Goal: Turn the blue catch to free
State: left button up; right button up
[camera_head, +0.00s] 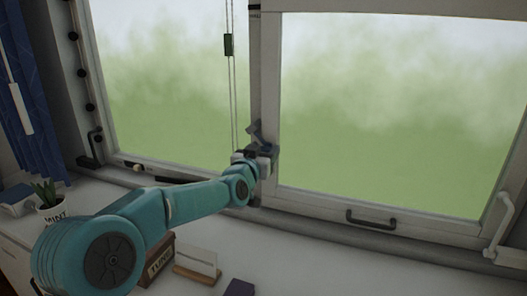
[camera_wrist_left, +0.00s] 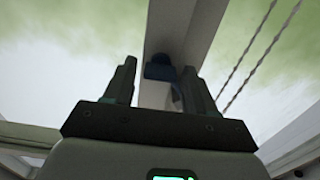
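The blue catch (camera_head: 257,130) is on the upright post between the two window panes, partly hidden by my left gripper. In the left wrist view the dark blue catch (camera_wrist_left: 160,68) shows between and beyond the two fingers, with a paler grey part below it. My left gripper (camera_head: 263,147) is at the post, right by the catch. Its two dark fingers stand apart with a gap on both sides of the catch; I cannot see any contact. My right gripper is out of view.
Two cords with a dark toggle (camera_head: 229,44) hang just left of the post. A dark handle (camera_head: 370,219) and a white handle (camera_head: 499,228) are on the right window. A potted plant (camera_head: 53,209), a brown box (camera_head: 160,256) and a card holder (camera_head: 197,265) stand below.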

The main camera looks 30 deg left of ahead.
pick_arm(q)
jog(key=c, duration=0.7)
jog(key=shift+c, duration=0.2)
jog(key=shift+r+m, duration=0.1)
jog(key=shift+m, duration=0.3)
jog(key=m, duration=0.4)
jog(key=m+p, duration=0.1)
jog(key=m, duration=0.8)
jog(key=shift+p, duration=0.4)
jog(key=shift+m, duration=2)
jog(key=shift+m+p, duration=0.3)
